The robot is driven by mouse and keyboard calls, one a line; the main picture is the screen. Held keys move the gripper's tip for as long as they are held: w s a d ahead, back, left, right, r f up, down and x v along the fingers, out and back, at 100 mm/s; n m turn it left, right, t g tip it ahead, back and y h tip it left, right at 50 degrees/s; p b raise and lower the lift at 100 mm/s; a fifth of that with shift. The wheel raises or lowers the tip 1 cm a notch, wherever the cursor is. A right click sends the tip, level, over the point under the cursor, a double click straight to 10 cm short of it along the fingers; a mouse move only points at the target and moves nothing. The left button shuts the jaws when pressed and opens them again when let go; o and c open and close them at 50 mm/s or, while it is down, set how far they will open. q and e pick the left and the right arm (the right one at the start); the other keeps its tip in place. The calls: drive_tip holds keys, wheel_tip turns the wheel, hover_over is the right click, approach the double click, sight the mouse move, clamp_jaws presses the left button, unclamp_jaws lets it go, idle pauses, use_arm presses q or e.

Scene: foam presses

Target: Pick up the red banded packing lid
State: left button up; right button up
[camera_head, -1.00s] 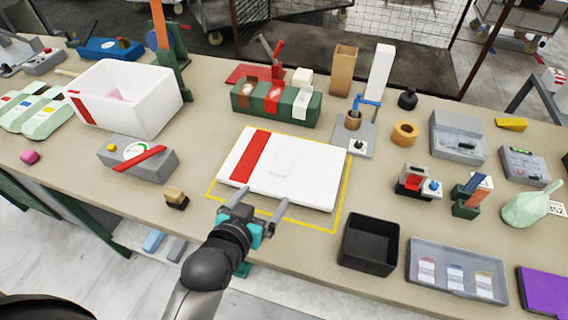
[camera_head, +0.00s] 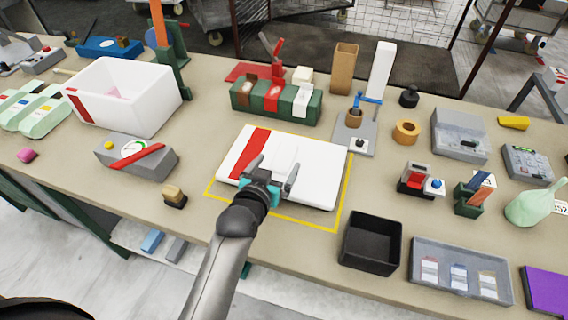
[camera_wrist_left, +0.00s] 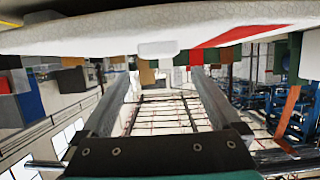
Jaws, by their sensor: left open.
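The packing lid (camera_head: 318,179) is a flat white slab with a red band across its left part. It lies on the table inside a yellow outlined rectangle (camera_head: 284,220). My left gripper (camera_head: 273,172) is open and empty, over the lid's front half, with its fingers pointing toward the lid's raised middle block. In the left wrist view the lid (camera_wrist_left: 120,38) spans the top of the picture with its red band, and the raised block shows between the fingers (camera_wrist_left: 158,82), apart from both. My right gripper is not in view.
A white foam box (camera_head: 150,100) and a grey gauge box (camera_head: 136,155) stand to the left. A green block holder (camera_head: 276,102) is behind the lid. A black bin (camera_head: 371,243) and a grey tray (camera_head: 460,270) lie to the right front. A blue-clamp stand (camera_head: 357,135) is close behind right.

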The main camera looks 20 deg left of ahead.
sight(283, 158)
use_arm(q)
drive_tip(key=w+f, duration=0.1)
drive_tip(key=w+f+b, duration=0.1)
drive_tip(key=w, duration=0.1)
drive_tip(key=shift+w+f, duration=0.2)
drive_tip(key=shift+w, duration=0.05)
drive_tip(key=shift+w+f, duration=0.2)
drive_tip(key=shift+w, duration=0.4)
drive_tip(key=c, duration=1.4)
drive_tip(key=shift+r, duration=0.1)
drive_tip(key=shift+c, duration=0.2)
